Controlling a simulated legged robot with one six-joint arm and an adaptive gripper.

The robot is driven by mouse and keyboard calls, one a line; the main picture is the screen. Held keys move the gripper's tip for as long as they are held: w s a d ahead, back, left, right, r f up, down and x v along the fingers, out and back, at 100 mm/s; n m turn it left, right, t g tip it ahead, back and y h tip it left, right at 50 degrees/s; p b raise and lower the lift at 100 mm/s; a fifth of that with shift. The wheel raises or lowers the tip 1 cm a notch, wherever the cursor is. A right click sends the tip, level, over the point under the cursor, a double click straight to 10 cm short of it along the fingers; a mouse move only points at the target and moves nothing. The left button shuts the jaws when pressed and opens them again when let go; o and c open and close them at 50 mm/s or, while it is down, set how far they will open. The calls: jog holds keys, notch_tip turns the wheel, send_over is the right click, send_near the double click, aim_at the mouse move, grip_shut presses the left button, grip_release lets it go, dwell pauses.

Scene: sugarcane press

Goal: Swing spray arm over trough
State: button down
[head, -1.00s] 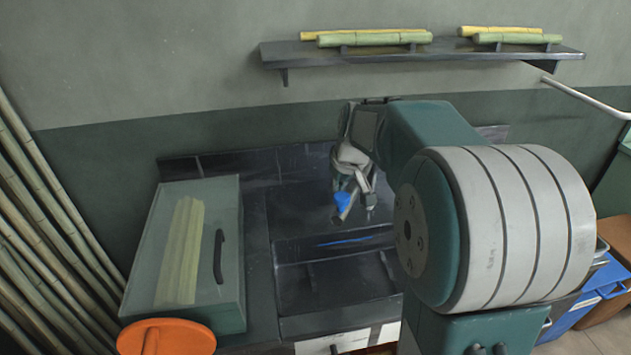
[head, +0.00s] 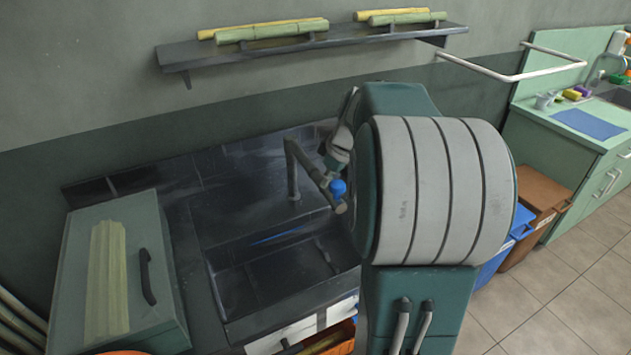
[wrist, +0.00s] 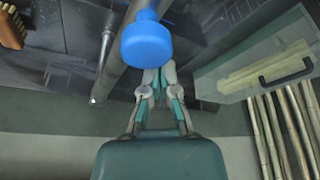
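The spray arm is a grey pipe. In the head view its upright post (head: 293,175) stands at the back of the trough, and its top pipe runs right and toward me to a blue knob (head: 337,187). The dark trough (head: 225,292) lies below and to the left of the knob. My gripper (head: 338,160) is mostly hidden behind my arm, close to the knob. In the wrist view, the fingers (wrist: 158,78) are close together with no object visible between them. Their tips meet the edge of the blue knob (wrist: 148,42); contact is unclear.
A glass-lidded box (head: 120,270) holding cane stands left of the trough. A wall shelf (head: 300,45) with cane runs above. A white rail (head: 500,77) juts out at right. Blue (head: 522,222) and brown (head: 540,195) bins and a green sink counter (head: 570,130) stand right.

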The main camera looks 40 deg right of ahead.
jog(key=shift+w, duration=0.1)
dwell(0.5)
notch_tip(320, 180, up, 10)
jog(key=s+a, duration=0.2)
jog(key=a, duration=0.6)
jog(key=s+a+f+m+t, duration=0.1)
jog(key=s+a+f+m, duration=0.1)
jog(key=s+a, duration=0.5)
jog(key=s+a+f+m+h, duration=0.1)
jog(key=s+a+f, duration=0.4)
jog(key=a, duration=0.6)
jog(key=s+m, duration=0.1)
jog(key=s, duration=0.1)
jog(key=shift+s+a+f+t, duration=0.15)
jog(key=shift+s+a+t, duration=0.1)
jog(key=shift+s+t, duration=0.15)
